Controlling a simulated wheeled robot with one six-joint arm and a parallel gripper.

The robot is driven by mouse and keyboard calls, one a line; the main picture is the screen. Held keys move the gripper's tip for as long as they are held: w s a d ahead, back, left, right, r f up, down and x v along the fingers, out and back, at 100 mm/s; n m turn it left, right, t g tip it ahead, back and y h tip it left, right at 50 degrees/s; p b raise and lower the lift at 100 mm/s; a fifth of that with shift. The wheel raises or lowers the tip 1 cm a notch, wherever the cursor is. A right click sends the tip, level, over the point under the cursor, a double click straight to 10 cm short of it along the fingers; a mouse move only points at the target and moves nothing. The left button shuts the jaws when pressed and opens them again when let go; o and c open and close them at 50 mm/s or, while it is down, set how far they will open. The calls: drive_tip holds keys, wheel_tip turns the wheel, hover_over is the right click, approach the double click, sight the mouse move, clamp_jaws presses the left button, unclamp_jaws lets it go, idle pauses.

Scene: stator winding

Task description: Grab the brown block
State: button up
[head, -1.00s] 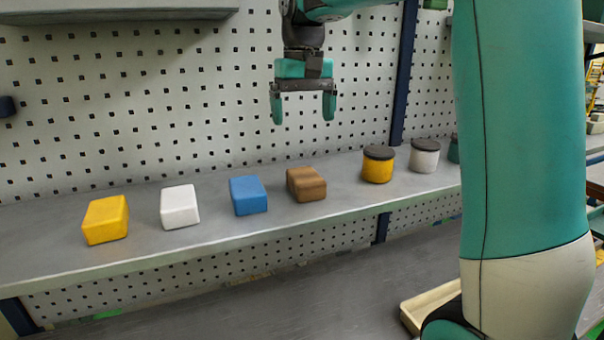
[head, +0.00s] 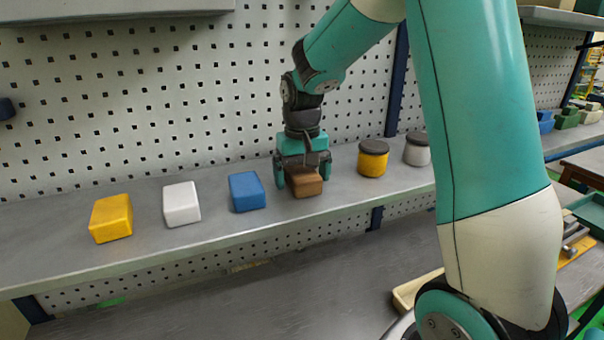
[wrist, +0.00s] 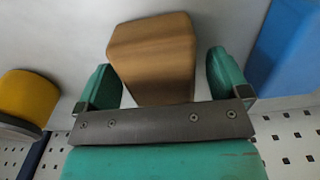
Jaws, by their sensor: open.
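The brown block (head: 306,183) rests on the grey shelf, between the blue block and the yellow jar. My gripper (head: 303,178) is lowered over it, with one finger on each side of the block. In the wrist view the brown block (wrist: 155,58) lies between the two green fingers of my gripper (wrist: 163,80). The fingers are open, and a gap shows on each side between finger and block. The back of the block is partly hidden behind the gripper in the head view.
The blue block (head: 247,191) sits close on the left, then the white block (head: 181,204) and the yellow block (head: 111,218). The pegboard (head: 150,110) rises behind the shelf (head: 215,228).

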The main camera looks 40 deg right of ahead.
drive_tip(key=c, duration=1)
drive_tip(key=shift+c, duration=0.6)
drive_tip(key=shift+r, duration=0.1)
